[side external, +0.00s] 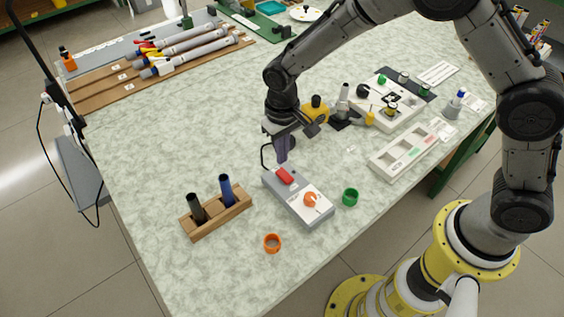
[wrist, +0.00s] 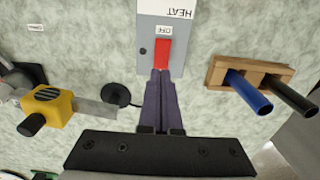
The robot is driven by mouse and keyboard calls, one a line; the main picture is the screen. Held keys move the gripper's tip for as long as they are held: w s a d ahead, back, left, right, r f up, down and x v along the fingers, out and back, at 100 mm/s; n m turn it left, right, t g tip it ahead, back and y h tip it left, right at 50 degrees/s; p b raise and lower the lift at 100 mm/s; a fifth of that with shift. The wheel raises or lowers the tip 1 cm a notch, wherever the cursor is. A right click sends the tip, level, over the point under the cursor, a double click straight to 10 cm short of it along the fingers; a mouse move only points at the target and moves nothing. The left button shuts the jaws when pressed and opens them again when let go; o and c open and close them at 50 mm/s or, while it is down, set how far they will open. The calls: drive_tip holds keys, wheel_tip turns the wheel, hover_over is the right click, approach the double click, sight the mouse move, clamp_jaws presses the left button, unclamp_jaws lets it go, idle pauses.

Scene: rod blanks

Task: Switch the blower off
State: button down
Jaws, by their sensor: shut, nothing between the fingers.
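The grey control box (side external: 302,203) lies on the table with a red rocker switch (side external: 285,176) and an orange knob (side external: 311,199). In the wrist view the box (wrist: 147,22) is at the top, with the red switch (wrist: 163,54) below an upside-down OFF label (wrist: 164,30) and a HEAT label. My gripper (side external: 283,159) is shut and empty, pointing down. Its fingertips (wrist: 160,72) are at the near end of the red switch in the wrist view; I cannot tell whether they touch it. The yellow blower-like tool (wrist: 50,103) has a grey nozzle; the switch's tilt is unclear.
A wooden block (side external: 217,215) with a black and a blue tube stands left of the box. An orange ring (side external: 272,243) and green ring (side external: 350,197) lie nearby. A white tray (side external: 405,151) is at right. The table's middle left is clear.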

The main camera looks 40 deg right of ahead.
sight(282, 172)
drive_tip(key=shift+f, duration=1.95)
drive_tip(key=shift+f, duration=0.2)
drive_tip(key=shift+s+r, duration=0.2)
drive_tip(key=shift+s, duration=0.55)
wheel_tip(282, 172, up, 14)
drive_tip(key=shift+s, duration=0.15)
